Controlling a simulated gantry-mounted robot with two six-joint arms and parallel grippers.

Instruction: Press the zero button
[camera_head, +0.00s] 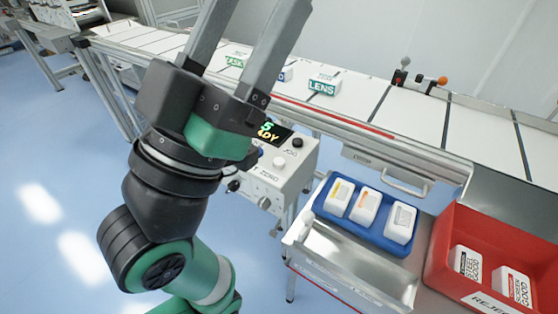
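A control box (302,162) stands in the middle, partly behind my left gripper. Its display (272,131) shows a partly hidden "5" and "ADY". A label ending in "T ZERO" (266,174) is on its face; its start is hidden. A pale round button (279,162) sits just above that label, and a light knob (265,203) sits below it. I cannot tell which one the label belongs to. My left gripper (257,18) is in front of and above the box. Its fingers are spread with nothing between them, pointing up past the picture's top. My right gripper is not in view.
A black knob (297,142) and a dark knob (233,186) are also on the box. A conveyor (350,92) with labelled blocks runs behind. A blue tray (338,229) with white packs and a red reject bin (450,222) stand at the right.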

